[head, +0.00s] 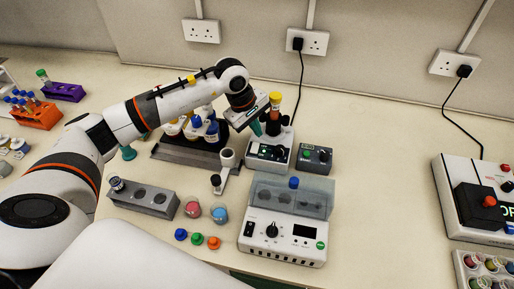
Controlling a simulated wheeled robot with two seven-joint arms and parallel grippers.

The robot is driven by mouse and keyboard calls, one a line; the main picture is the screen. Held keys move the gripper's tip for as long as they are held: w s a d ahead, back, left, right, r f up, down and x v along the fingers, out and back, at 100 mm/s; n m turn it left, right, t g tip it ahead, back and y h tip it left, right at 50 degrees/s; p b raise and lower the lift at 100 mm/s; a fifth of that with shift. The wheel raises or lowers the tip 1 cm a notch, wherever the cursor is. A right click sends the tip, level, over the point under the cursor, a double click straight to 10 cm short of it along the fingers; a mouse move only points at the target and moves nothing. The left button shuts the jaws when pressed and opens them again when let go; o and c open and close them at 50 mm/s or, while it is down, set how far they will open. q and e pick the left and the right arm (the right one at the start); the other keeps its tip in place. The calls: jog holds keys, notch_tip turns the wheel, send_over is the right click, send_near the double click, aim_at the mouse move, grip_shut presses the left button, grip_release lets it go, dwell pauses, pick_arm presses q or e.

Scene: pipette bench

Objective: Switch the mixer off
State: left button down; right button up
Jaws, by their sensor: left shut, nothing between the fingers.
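The mixer (268,153) looks to be the small white unit at the centre back, with a dark front panel, a knob and a small green light. A dark tube with a yellow cap (275,112) stands upright at its top. My left gripper (256,129) reaches over from the left. Its teal fingertips are shut and empty, pointing down just above the back left part of the mixer. Whether they touch it I cannot tell. The gripper hides part of the mixer's top. My right gripper is not in view.
A grey control box (315,158) stands right of the mixer. A white block unit with a clear lid (284,240) is in front. A rack of capped bottles (183,153) is to the left, a grey tube holder (143,198) nearer. Bare bench (385,180) lies to the right.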

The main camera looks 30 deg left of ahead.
aim_at(260, 147)
pick_arm(q)
notch_tip(260, 147, down, 3)
jog(key=shift+r+b, duration=0.1)
jog(key=shift+b, duration=0.25)
jog(key=shift+f, duration=0.25)
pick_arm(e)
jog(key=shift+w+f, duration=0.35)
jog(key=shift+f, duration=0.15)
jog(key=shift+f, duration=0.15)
pick_arm(q)
jog(key=shift+f+b, duration=0.25)
jog(key=shift+b, duration=0.4)
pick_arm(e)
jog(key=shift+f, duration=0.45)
